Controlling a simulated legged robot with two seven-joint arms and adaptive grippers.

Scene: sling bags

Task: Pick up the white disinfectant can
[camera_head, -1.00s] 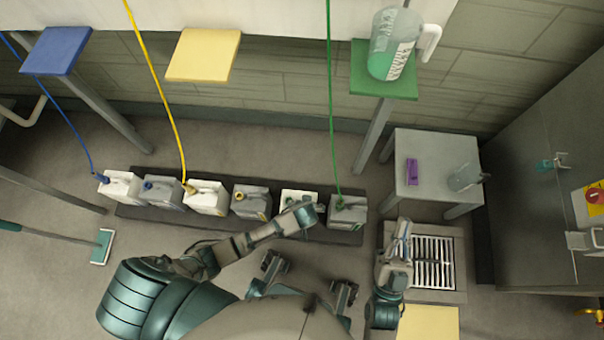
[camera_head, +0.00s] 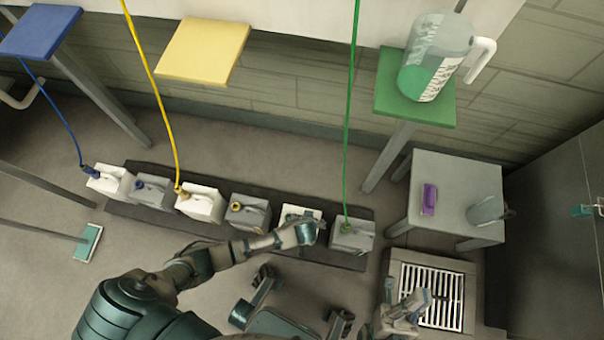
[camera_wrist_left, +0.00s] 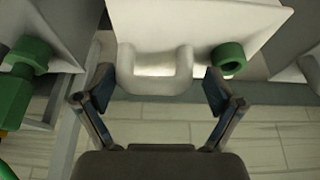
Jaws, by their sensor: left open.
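The white disinfectant can (camera_head: 301,213) stands in the row of cans on the floor, partly hidden by my left gripper (camera_head: 310,231). In the left wrist view, its white body (camera_wrist_left: 200,22), moulded handle (camera_wrist_left: 155,84) and green cap (camera_wrist_left: 230,57) show. My left gripper (camera_wrist_left: 157,78) is open, one finger on each side of the handle; I cannot tell whether they touch it. My right gripper (camera_head: 408,301) is near the floor grate, away from the cans; its jaw state is unclear.
A grey can (camera_head: 351,235) with a green hose stands just right of the white can, and another grey can (camera_head: 248,212) stands to its left. A grey table (camera_head: 455,165) holds a purple item (camera_head: 429,199) and a clear jug (camera_head: 484,210). A floor grate (camera_head: 430,294) lies in front.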

